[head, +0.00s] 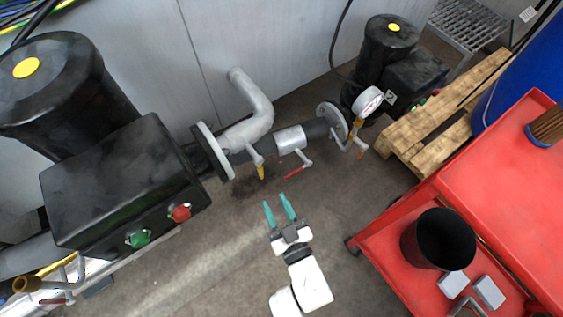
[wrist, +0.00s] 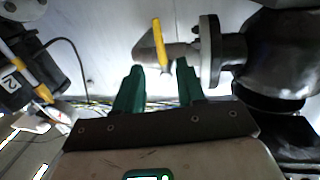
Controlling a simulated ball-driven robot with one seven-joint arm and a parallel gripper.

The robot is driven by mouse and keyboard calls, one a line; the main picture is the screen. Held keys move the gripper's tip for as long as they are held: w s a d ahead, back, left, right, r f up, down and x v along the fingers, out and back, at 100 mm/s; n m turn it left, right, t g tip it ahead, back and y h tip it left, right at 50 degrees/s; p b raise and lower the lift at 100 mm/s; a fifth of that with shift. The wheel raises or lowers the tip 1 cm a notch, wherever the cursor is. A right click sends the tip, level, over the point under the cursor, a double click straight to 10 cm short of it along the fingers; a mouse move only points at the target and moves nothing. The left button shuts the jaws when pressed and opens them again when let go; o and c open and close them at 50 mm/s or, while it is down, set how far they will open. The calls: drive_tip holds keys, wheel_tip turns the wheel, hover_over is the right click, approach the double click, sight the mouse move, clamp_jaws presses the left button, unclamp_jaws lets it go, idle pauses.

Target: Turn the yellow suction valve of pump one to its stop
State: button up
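The yellow valve lever (head: 261,172) hangs from the grey pipe beside the flange of the large black pump (head: 125,185) on the left. In the wrist view the yellow lever (wrist: 159,42) stands roughly upright, slightly tilted, ahead of and between the fingertips. My gripper (head: 274,199) has teal fingers and is open and empty, just below the lever in the head view. In the wrist view my gripper (wrist: 159,66) is spread to either side of the lever's line. I cannot tell whether anything touches the lever.
A red-handled valve (head: 298,170) sits just right of the yellow one. A pressure gauge (head: 368,101) and a second pump (head: 390,45) are farther back. A wooden pallet (head: 425,125) and red cart (head: 470,165) stand at right. The floor around my gripper is clear.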

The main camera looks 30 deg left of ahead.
sight(262, 174)
drive_tip(key=b+x, duration=0.2)
drive_tip(key=x, duration=0.8)
drive_tip(key=shift+w+a, duration=0.25)
drive_tip(key=shift+a, duration=0.05)
drive_tip(key=shift+c, duration=0.4)
clamp_jaws()
